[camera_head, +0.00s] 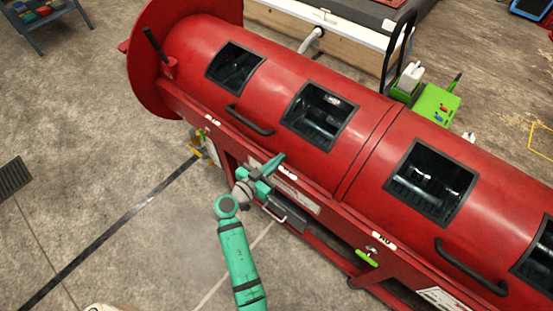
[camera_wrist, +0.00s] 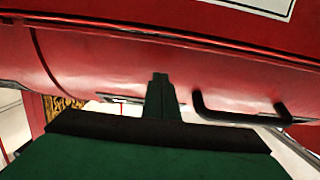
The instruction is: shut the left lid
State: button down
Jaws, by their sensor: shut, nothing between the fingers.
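The left lid (camera_head: 283,62) is the curved red cover on the left half of the long red machine, with two dark windows and a black bar handle (camera_head: 248,121) on its front. I cannot tell whether its front edge meets the frame. My gripper (camera_head: 277,161) is shut and empty, in front of the machine's front rail, below and to the right of that handle and apart from it. In the wrist view my closed fingers (camera_wrist: 161,92) point at a red curved surface (camera_wrist: 130,60), with a black bar handle (camera_wrist: 240,117) to their right.
The right lid (camera_head: 400,135) has its own black handle (camera_head: 470,268). A green lever (camera_head: 366,258) and a grey bar handle (camera_head: 262,208) sit low on the front. Green containers (camera_head: 436,104) stand behind. The concrete floor (camera_head: 110,220) at left is mostly clear.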

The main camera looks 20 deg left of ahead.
jog(key=f+v, duration=0.1)
jog(key=v, duration=0.8)
jog(key=shift+s, duration=0.35)
